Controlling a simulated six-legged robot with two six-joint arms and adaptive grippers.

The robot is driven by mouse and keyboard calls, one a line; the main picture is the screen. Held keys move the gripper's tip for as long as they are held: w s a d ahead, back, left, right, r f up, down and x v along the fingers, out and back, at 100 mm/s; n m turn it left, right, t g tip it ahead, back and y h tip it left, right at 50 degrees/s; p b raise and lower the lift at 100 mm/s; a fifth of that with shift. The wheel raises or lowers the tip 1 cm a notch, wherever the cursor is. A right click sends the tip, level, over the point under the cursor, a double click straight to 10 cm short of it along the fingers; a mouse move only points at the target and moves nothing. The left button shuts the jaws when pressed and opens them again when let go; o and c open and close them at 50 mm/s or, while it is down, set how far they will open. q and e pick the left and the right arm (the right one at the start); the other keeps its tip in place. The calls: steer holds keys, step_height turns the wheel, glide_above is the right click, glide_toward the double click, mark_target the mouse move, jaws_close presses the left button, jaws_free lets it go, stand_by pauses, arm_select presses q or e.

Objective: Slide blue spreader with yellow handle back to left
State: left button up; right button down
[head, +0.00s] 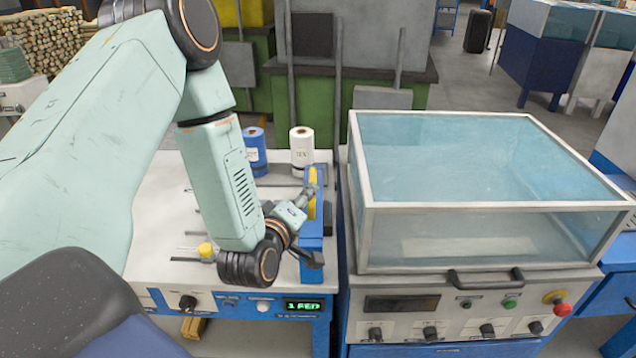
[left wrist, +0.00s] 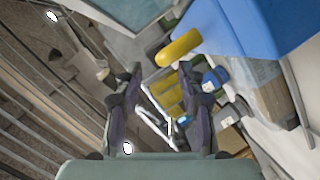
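The blue spreader (head: 313,240) stands at the right end of the white-topped table, with its yellow handle (head: 312,194) upright on its upper part. My left arm reaches over the table and its gripper (head: 311,185) is at the handle, on the spreader's left side. In the left wrist view the gripper (left wrist: 160,76) has its two fingers apart with nothing between them. The yellow handle (left wrist: 180,47) shows just beyond the right fingertip, with the blue spreader body (left wrist: 255,25) beside it. Contact with the handle cannot be told. My right gripper is out of view.
A yellow knob (head: 206,250) is on the table near my arm. A glass-covered machine (head: 480,210) stands close on the right. A display (head: 304,306) reads "1 FED".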

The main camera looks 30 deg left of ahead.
arm_select(q)
steer(key=shift+w+a, duration=0.1)
steer(key=shift+a, duration=0.05)
steer(key=x, duration=0.6)
steer(key=shift+a+f, duration=0.15)
steer(key=shift+f, duration=0.1)
steer(key=shift+w+r, duration=0.1)
steer(key=shift+w, duration=0.2)
steer(key=shift+s+a, duration=0.15)
steer(key=shift+a, duration=0.1)
steer(key=shift+w, duration=0.4)
steer(key=c, duration=0.4)
steer(key=shift+s+d, duration=0.15)
steer(key=shift+d, duration=0.1)
steer(key=shift+c, duration=1.3)
steer(key=shift+a, duration=0.2)
jaws_close()
